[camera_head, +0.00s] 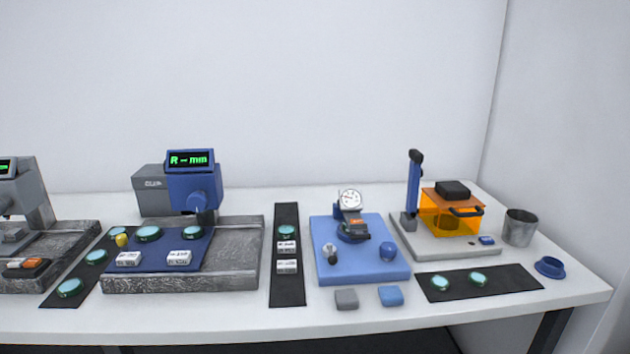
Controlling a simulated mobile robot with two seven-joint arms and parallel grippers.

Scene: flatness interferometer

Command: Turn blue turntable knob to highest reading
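A blue base plate (334,272) stands right of the middle of the bench. A round blue knob (388,252) sits on its right side. A small silver knob or lever (330,254) sits on its left side. Between them, farther back, is a dark blue round stage (352,237) with an orange and dark piece (355,222) on or over it. A white dial gauge (350,198) faces me above it; its needle is too small to read surely. Neither of my grippers is in view.
A blue instrument (193,190) with a green-lit display stands left on a grey granite block (245,257). Grey (346,299) and blue (391,296) pads lie before the blue plate. An orange box (435,213) and a metal cup (520,228) stand right.

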